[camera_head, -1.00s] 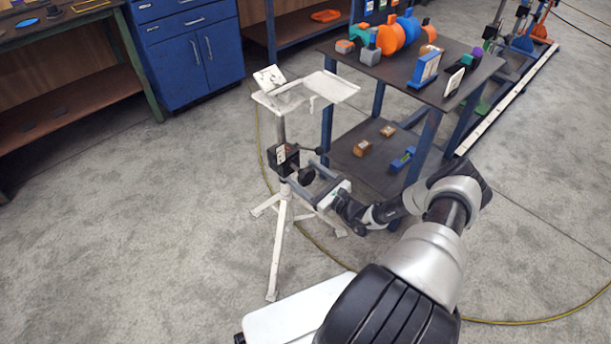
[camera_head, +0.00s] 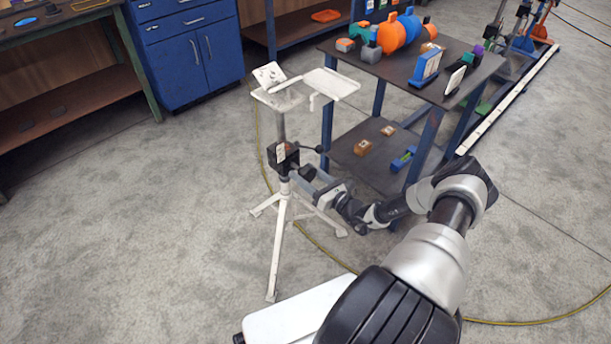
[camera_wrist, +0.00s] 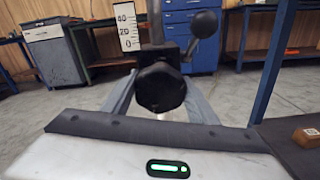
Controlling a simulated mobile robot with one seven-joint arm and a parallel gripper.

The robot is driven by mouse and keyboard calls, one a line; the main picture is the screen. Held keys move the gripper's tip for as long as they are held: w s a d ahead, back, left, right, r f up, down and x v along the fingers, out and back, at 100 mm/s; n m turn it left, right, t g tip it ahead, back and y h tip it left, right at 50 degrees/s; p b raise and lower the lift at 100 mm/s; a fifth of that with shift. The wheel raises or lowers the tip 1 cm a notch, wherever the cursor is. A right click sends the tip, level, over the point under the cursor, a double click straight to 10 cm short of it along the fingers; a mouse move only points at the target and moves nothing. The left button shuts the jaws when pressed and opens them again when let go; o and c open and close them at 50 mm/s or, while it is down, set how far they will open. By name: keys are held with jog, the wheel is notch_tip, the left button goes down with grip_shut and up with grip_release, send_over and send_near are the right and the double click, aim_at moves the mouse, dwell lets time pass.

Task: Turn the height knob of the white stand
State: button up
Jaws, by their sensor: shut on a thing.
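The white stand (camera_head: 281,210) stands upright on tripod legs, with a white tray top. Its black clamp block (camera_head: 279,158) sits partway up the post. The dark, faceted height knob (camera_wrist: 160,87) sits in the middle of the wrist view, between the two grey-blue fingers. My gripper (camera_head: 306,173) reaches the knob from the lower right and is shut on it. The fingertips are partly hidden behind the knob in the wrist view. A white scale plate (camera_wrist: 127,27) marked 40, 20, 0 shows above the knob.
A black ball-ended lever (camera_wrist: 205,23) sticks out to the right of the knob. A dark two-level cart (camera_head: 375,65) with colored parts stands close on the right. A blue cabinet (camera_head: 190,50) is behind.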

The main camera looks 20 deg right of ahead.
jog(key=m+b, duration=0.1)
jog(key=m, duration=0.3)
jog(key=shift+f+m, duration=0.1)
jog(key=shift+m, duration=0.2)
jog(key=m+b, duration=0.1)
jog(key=m, duration=0.3)
jog(key=shift+m, duration=0.3)
jog(key=m+b, duration=0.1)
jog(key=m, duration=0.3)
jog(key=shift+m+b, duration=0.4)
jog(key=shift+m, duration=1.8)
jog(key=o, duration=1)
jog(key=shift+o, duration=0.2)
jog(key=p+v, duration=0.2)
jog(key=v, duration=1.5)
jog(key=shift+s+p, duration=0.2)
jog(key=shift+p, duration=0.15)
